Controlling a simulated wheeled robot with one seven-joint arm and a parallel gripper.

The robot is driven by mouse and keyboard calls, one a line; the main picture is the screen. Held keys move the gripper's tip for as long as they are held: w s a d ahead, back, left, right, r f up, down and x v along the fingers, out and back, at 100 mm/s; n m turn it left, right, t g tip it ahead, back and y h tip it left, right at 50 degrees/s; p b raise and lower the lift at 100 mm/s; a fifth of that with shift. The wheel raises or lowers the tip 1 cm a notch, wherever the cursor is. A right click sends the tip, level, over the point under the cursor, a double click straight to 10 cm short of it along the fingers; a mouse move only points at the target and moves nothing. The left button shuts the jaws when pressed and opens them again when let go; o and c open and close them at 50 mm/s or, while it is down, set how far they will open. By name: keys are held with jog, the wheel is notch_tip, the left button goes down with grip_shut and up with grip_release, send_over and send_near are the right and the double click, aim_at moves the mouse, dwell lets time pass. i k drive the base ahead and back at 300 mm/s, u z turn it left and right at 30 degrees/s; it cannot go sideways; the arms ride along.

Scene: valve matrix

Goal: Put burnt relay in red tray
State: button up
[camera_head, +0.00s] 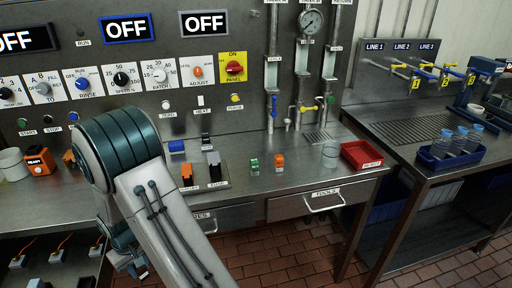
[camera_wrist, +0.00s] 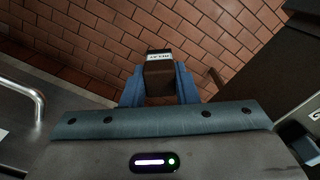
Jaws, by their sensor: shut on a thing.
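My gripper (camera_wrist: 159,82) is shut on a dark brown block, the burnt relay (camera_wrist: 159,77), in the wrist view. The relay sits between the two blue fingers, with a white label at its far end, and brick floor shows beyond it. In the head view my gripper is low at the left, mostly behind my own arm, and I cannot make out the relay there. The red tray (camera_head: 363,155) lies at the right end of the main steel bench, with a label on its front. My gripper is well to the left of the tray, apart from it.
A clear glass (camera_head: 331,153) stands just left of the tray. Green (camera_head: 254,166) and orange (camera_head: 280,163) blocks stand on the bench, left of the glass. Drawer handles (camera_head: 324,203) stick out below the bench edge. A side bench holds a blue bottle tray (camera_head: 436,161).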

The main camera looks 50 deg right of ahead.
aim_at(360, 157)
jog(key=z, duration=0.65)
jog(key=k, duration=0.85)
jog(key=z, duration=0.95)
jog(key=k, duration=0.4)
jog(key=z, duration=1.25)
jog(key=i, duration=0.95)
jog(key=u, duration=0.25)
